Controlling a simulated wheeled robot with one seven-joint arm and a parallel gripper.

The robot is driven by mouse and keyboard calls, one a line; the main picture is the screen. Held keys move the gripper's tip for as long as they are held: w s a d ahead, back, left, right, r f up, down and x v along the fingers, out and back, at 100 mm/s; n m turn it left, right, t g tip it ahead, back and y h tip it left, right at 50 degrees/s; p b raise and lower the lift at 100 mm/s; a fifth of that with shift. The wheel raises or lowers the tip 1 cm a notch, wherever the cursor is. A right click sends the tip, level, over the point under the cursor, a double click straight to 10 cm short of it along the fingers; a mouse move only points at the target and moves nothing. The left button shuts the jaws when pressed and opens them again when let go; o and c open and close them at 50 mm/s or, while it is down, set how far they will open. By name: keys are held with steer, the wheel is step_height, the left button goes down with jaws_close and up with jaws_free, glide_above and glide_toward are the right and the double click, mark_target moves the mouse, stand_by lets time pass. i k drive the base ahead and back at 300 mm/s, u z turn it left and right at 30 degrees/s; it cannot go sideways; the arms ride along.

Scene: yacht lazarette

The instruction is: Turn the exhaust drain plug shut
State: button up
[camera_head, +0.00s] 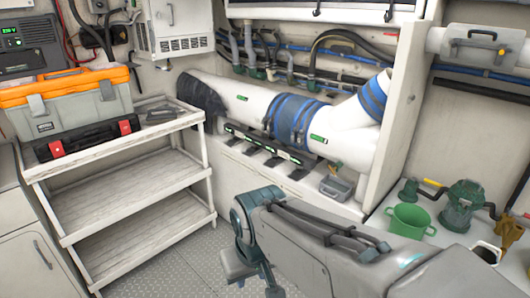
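The exhaust is a thick white pipe (250,100) along the back wall. It has blue bands (293,118), small green labels and a black section at its left end. I cannot pick out the drain plug for certain. A small grey fitting with a handle (336,187) sits below the pipe's right part. My gripper (256,278) hangs low at the bottom centre, in front of the pipe and well apart from it. It is partly cut off by the lower edge, and its fingers do not show clearly. Nothing is seen held in it.
A white shelf unit (130,180) stands at left, with an orange-lidded toolbox (75,105) on top. A green bucket (410,219) and a green strainer-like fitting (462,205) stand at right. A ledge with black-and-green brackets (270,145) runs below the pipe. Some patterned floor (185,262) is clear.

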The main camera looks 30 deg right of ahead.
mark_target(332, 170)
steer(key=z, duration=0.1)
steer(key=i, duration=1)
steer(key=z, duration=0.55)
